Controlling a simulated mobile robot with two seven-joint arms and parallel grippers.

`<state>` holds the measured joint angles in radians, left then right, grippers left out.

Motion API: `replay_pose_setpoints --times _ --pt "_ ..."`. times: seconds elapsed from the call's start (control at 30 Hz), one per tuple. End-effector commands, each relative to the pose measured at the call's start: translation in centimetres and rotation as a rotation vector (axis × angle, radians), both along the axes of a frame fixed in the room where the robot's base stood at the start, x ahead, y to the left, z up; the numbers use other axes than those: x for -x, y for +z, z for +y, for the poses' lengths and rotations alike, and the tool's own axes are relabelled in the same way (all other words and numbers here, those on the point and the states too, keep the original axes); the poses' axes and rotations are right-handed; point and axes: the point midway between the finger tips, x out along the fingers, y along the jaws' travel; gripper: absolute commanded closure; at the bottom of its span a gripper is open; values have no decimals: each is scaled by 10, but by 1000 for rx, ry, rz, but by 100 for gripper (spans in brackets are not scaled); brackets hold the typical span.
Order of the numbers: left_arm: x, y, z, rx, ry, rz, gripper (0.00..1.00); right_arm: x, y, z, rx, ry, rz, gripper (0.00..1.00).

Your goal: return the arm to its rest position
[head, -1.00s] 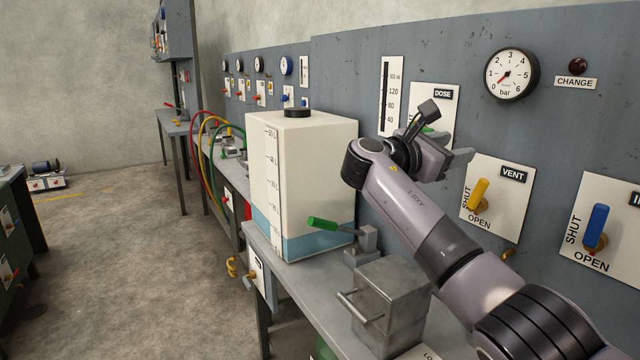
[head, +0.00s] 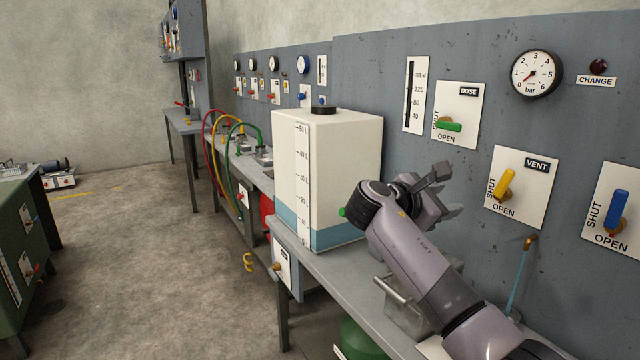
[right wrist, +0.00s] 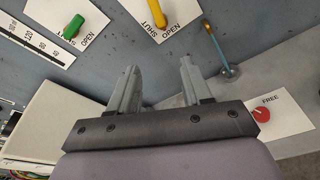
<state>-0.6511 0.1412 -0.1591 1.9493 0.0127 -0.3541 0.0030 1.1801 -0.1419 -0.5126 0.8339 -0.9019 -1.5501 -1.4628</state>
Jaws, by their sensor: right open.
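My right gripper (head: 440,202) is open and empty in front of the grey panel, below the DOSE plate and left of the VENT plate. In the right wrist view its two fingers (right wrist: 155,88) stand apart with nothing between them. The green DOSE handle (head: 449,126) lies roughly level on its plate, clear of the gripper. It also shows in the right wrist view (right wrist: 73,27). The yellow VENT handle (head: 506,184) is tilted on its plate. My left gripper is not in view.
A white tank (head: 345,165) with blue liquid stands on the bench, close left of my arm. A metal box (head: 404,305) is partly hidden behind my forearm. A blue handle (head: 611,217) is at the right. A red FREE knob (right wrist: 262,114) lies right of the fingers. Floor at left is open.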

Motion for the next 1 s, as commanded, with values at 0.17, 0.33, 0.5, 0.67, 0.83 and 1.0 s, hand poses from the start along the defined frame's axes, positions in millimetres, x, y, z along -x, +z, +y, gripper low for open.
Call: replay_pose_setpoints --times 0.17,0.33,0.5,0.67,0.83,1.0 --pt "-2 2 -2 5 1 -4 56 20 -91 3 -261 8 -33 51" --pt "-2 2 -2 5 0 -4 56 55 -171 5 -530 -36 -70 51" --pt "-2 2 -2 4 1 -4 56 103 -238 4 -781 -127 -114 51" --pt "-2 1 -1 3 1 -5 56 156 -287 2 -996 -244 -158 51" --pt "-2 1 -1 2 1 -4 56 218 -324 -1 -1197 -395 -210 51" --pt "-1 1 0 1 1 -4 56 284 -343 -5 -1368 -563 -269 51"
